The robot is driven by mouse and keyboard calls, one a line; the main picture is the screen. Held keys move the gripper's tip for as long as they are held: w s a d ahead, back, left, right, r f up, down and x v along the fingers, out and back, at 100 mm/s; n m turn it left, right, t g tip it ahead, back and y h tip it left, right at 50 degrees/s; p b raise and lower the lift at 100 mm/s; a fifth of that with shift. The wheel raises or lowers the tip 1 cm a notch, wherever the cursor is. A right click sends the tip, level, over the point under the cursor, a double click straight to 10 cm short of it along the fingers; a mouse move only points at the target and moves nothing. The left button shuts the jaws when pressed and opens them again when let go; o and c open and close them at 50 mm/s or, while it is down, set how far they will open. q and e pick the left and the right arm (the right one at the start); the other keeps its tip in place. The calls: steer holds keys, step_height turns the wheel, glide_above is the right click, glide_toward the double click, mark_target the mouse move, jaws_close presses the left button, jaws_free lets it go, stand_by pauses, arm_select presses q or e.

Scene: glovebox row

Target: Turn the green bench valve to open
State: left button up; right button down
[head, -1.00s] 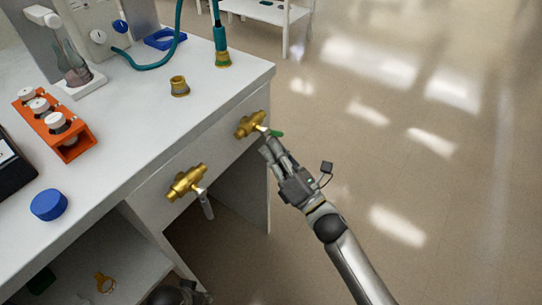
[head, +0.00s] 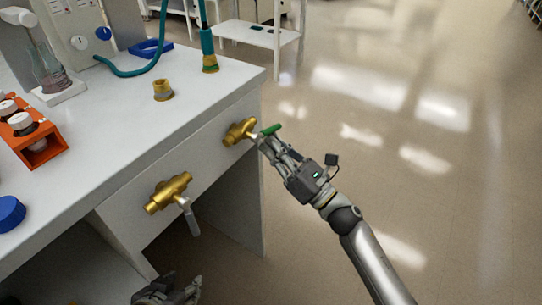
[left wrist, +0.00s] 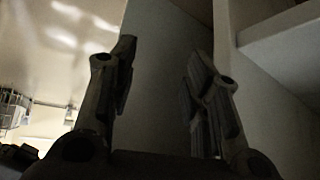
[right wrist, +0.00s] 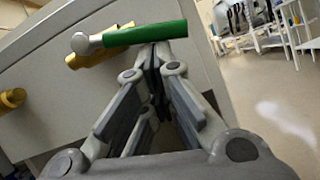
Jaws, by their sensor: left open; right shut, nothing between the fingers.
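The green bench valve has a brass body (head: 240,131) on the bench's front panel near its right corner. Its green lever (head: 271,129) points outward to the right, tilted slightly up in the head view. In the right wrist view the green lever (right wrist: 145,34) crosses above my fingertips, with the brass body (right wrist: 98,56) behind it. My right gripper (head: 264,143) is shut and empty, its tips just under the lever; I cannot tell whether they touch. My left gripper (head: 168,290) is open and empty, low beside the bench; its fingers (left wrist: 155,85) stand apart in the left wrist view.
A second brass valve (head: 168,192) with a grey lever (head: 190,216) sits left on the same panel. The bench top (head: 110,135) carries an orange rack (head: 40,150), a blue cap (head: 10,212), a brass fitting (head: 163,90) and a teal hose (head: 140,66). The floor to the right is clear.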

arm_select(q)
steer(key=w+d+r+t+h+b, duration=0.1)
steer(key=w+d+r+t, duration=0.1)
steer(key=w+r+t, duration=0.1)
steer(key=shift+w+r+t, duration=0.4)
steer(key=shift+w+r, duration=0.3)
steer(key=shift+w, duration=0.55)
arm_select(e)
steer(key=shift+w+d+r, duration=0.4)
steer(key=shift+w+r, duration=0.1)
steer(key=shift+r, duration=0.25)
steer(key=shift+f, duration=0.1)
steer(key=v, duration=1.2)
